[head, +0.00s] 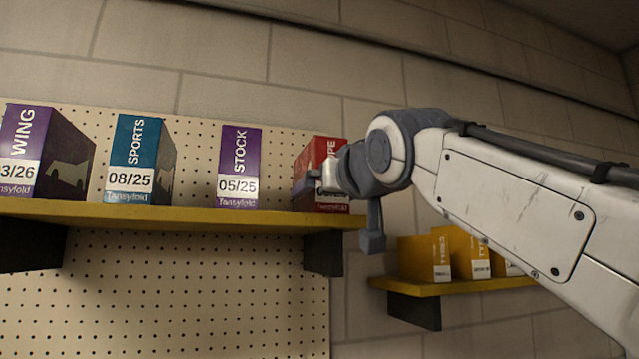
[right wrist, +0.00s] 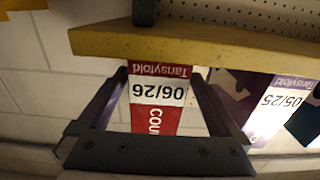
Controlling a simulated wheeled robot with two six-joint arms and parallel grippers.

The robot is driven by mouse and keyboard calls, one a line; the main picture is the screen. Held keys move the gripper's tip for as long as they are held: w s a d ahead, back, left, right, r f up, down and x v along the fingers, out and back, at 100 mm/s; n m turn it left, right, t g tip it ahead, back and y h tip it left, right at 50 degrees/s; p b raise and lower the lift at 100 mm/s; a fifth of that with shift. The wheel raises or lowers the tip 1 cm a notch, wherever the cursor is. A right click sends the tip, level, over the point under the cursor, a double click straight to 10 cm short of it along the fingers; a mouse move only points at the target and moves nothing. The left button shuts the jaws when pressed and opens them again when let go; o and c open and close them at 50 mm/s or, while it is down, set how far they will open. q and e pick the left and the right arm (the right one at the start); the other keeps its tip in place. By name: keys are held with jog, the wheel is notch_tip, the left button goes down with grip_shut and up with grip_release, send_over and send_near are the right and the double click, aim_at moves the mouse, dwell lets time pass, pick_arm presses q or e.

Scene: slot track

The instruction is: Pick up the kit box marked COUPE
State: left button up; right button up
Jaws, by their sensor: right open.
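In the right wrist view, which is upside down, the box (right wrist: 158,112) shows "COU", 06/26 and Tansyfold. My right gripper (right wrist: 158,78) is open, with one finger on each side of the box front. I cannot tell whether the fingers touch it. In the head view the right gripper (head: 325,182) is at the box's front. My left gripper is not in view.
The upper shelf (head: 180,217) also holds the purple STOCK box (head: 239,165), the teal SPORTS box (head: 135,155) and the purple WING box (head: 30,150) to the left. A lower yellow shelf (head: 470,288) at right holds yellow TYRES boxes (head: 425,258). A pegboard (head: 170,290) is behind.

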jog(key=x, duration=0.1)
jog(key=p+x, duration=0.2)
jog(key=x, duration=0.1)
jog(key=shift+f, duration=0.25)
jog(key=shift+w+f, duration=0.15)
jog(key=shift+w, duration=0.1)
grip_shut()
jog(key=shift+r, duration=0.25)
